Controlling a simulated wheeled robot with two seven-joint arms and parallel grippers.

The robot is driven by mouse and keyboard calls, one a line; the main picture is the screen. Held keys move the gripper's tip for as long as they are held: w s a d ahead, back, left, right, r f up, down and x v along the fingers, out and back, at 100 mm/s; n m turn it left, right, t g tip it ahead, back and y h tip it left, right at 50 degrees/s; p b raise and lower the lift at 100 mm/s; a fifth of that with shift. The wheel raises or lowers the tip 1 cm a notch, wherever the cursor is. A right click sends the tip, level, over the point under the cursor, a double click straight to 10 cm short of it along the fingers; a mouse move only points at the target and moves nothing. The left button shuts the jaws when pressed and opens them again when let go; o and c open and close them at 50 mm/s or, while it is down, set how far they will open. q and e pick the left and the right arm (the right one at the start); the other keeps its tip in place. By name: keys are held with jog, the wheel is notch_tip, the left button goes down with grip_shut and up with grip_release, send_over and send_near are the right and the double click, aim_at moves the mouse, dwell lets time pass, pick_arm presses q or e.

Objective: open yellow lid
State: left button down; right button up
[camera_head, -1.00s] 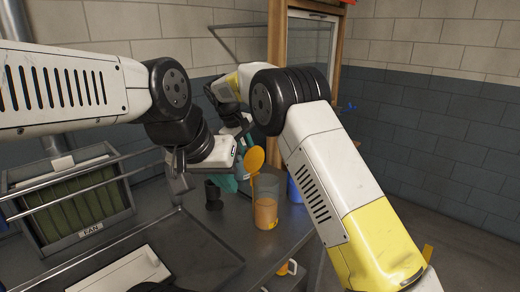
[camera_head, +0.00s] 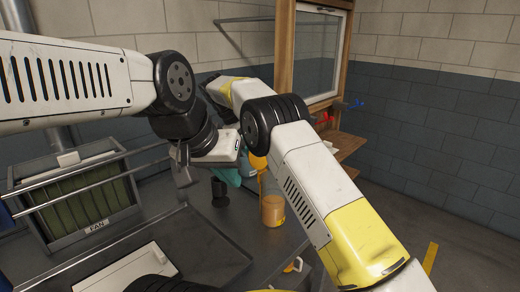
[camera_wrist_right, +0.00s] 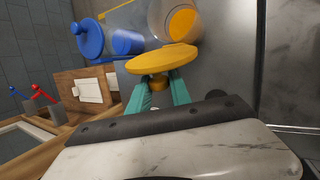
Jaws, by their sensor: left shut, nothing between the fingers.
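The yellow lid (camera_head: 258,162) is a round disc above and left of the clear jar (camera_head: 272,211), partly hidden by my right arm. In the right wrist view the lid (camera_wrist_right: 162,59) is tilted and looks apart from the jar (camera_wrist_right: 165,22), which has orange contents. My right gripper's teal fingers (camera_wrist_right: 159,86) close around the lid's small knob. In the head view the right gripper (camera_head: 240,172) is mostly hidden behind the arms. My left gripper (camera_head: 181,165) is shut and empty, left of the jar above the table.
A blue container (camera_wrist_right: 126,42) with a blue disc-shaped part (camera_wrist_right: 90,38) is near the jar. A dark cylinder (camera_head: 220,192) stands left of the jar. A wood-framed window (camera_head: 315,55) is behind.

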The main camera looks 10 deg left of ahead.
jog(key=o, duration=0.3)
jog(key=shift+d+f, duration=0.1)
jog(key=shift+o, duration=0.2)
jog(key=shift+r, duration=1.7)
jog(key=shift+s+r, duration=0.15)
jog(key=s+d+r, duration=0.1)
jog(key=s+d, duration=0.3)
jog(key=s, duration=1.1)
jog(key=shift+r, duration=0.2)
jog(key=shift+o, duration=0.2)
jog(key=shift+s, duration=0.1)
